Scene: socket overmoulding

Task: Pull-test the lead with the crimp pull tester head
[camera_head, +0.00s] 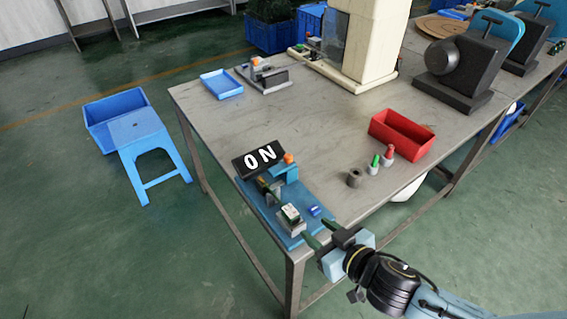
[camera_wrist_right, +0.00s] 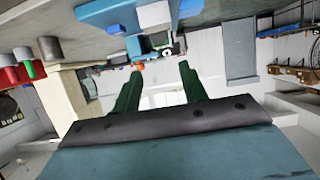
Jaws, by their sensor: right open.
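The pull tester sits on a blue base plate (camera_head: 252,200) at the table's near left corner. It carries a black sign reading "ON" (camera_head: 258,159), an orange knob (camera_head: 289,158) and a pale block (camera_head: 291,215) near the front. A small blue piece (camera_head: 314,211) lies beside that block. I cannot make out the lead for certain. My right gripper (camera_head: 319,233) is open, just off the plate's front right corner, with nothing seen between its fingers. In the right wrist view its two dark green fingers (camera_wrist_right: 160,75) are apart, with the tester (camera_wrist_right: 150,17) beyond them at the top. My left gripper is not in view.
A blue tray (camera_head: 221,84) lies at the far left; the table's middle is clear.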

